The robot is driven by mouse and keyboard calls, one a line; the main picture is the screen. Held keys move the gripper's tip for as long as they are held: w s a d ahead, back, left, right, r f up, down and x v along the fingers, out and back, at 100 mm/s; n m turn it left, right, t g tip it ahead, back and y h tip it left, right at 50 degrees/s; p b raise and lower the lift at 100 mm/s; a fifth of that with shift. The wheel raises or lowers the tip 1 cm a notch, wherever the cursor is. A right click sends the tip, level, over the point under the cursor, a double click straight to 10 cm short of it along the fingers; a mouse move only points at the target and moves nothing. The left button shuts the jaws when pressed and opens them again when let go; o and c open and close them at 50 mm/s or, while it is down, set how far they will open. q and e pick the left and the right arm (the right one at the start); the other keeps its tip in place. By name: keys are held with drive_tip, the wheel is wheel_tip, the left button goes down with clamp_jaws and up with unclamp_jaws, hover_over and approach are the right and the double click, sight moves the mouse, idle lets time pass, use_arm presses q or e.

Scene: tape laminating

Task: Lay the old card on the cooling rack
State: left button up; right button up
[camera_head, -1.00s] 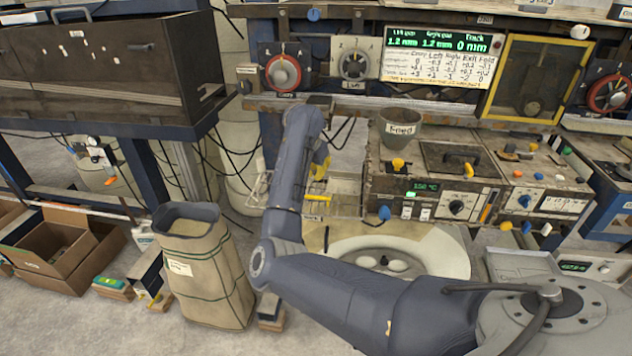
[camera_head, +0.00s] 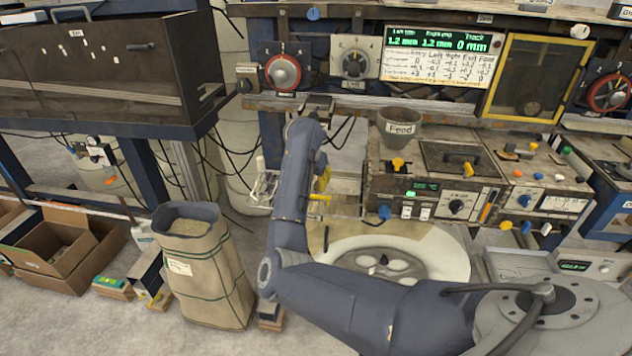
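My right arm reaches in from the lower right, with its elbow low and its forearm rising to a wrist end (camera_head: 304,132) in front of the machine. The fingers of my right gripper cannot be made out against the dark parts there, nor whether they hold anything. A pale wire rack (camera_head: 262,190), possibly the cooling rack, shows just left of the forearm; the arm hides part of that area. A small white upright piece (camera_head: 260,164) shows at this rack; I cannot tell what it is. I cannot make out the old card. My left gripper is out of view.
A grey cup marked Feed (camera_head: 399,127) stands on the worn control box (camera_head: 385,180) right of the arm. A round pale disc (camera_head: 440,250) lies behind the arm. An open paper sack (camera_head: 205,270) and cardboard boxes (camera_head: 62,255) stand at left. A dark cabinet (camera_head: 110,70) overhangs there.

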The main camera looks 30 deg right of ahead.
drive_tip(key=shift+r, duration=0.1)
drive_tip(key=shift+r, duration=0.15)
drive_tip(key=v, duration=1.2)
